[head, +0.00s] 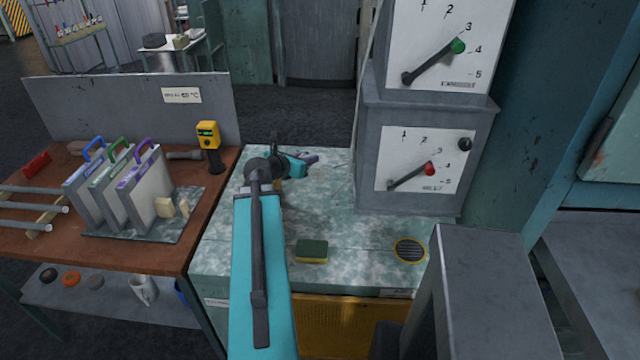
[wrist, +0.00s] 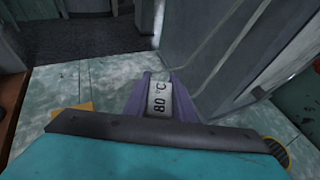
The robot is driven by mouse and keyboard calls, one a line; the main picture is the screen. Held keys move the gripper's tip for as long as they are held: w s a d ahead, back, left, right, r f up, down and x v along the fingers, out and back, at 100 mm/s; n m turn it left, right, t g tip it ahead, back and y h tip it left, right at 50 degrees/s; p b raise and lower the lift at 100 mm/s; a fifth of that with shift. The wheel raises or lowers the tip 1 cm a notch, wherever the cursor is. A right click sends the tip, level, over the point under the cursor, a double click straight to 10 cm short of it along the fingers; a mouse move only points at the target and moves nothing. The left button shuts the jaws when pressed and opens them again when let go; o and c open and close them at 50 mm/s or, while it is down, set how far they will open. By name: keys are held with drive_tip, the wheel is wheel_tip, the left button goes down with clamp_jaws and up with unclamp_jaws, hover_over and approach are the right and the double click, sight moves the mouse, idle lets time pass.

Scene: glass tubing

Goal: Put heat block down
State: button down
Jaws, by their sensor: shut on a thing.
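The heat block (wrist: 159,100) shows in the wrist view as a small piece with a white face marked "80 °C", flanked by purple sides. I cannot tell which of the purple belongs to the block and which to the fingers. My gripper (head: 309,160) is shut on it over the back part of the pale marbled worktop (head: 345,205). In the head view the block is too small to make out clearly. Whether its underside touches the worktop cannot be told.
A grey cabinet with dials (head: 410,195) stands right of my gripper. A sponge (head: 311,251) and a round grille (head: 410,250) lie nearer the front. Handled panels (head: 150,195) and a yellow meter (head: 208,140) stand on the brown bench at left. The worktop's middle is clear.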

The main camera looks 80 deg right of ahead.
drive_tip(key=shift+n+t, duration=0.3)
drive_tip(key=shift+n, duration=0.1)
drive_tip(key=s+f+p, duration=0.2)
drive_tip(key=f, duration=0.1)
drive_tip(key=s+a+f+p, duration=0.1)
drive_tip(key=s+f+p, duration=0.1)
drive_tip(key=s+f, duration=0.1)
drive_tip(key=s+f+p, duration=0.2)
drive_tip(key=f+p, duration=0.1)
drive_tip(key=f, duration=0.1)
drive_tip(key=shift+s+a+f, duration=0.15)
drive_tip(key=shift+s+f, duration=0.15)
drive_tip(key=shift+s, duration=0.05)
drive_tip(key=shift+s+a+f, duration=0.2)
drive_tip(key=shift+s+f, duration=0.1)
drive_tip(key=shift+f, duration=0.25)
drive_tip(key=shift+w, duration=0.15)
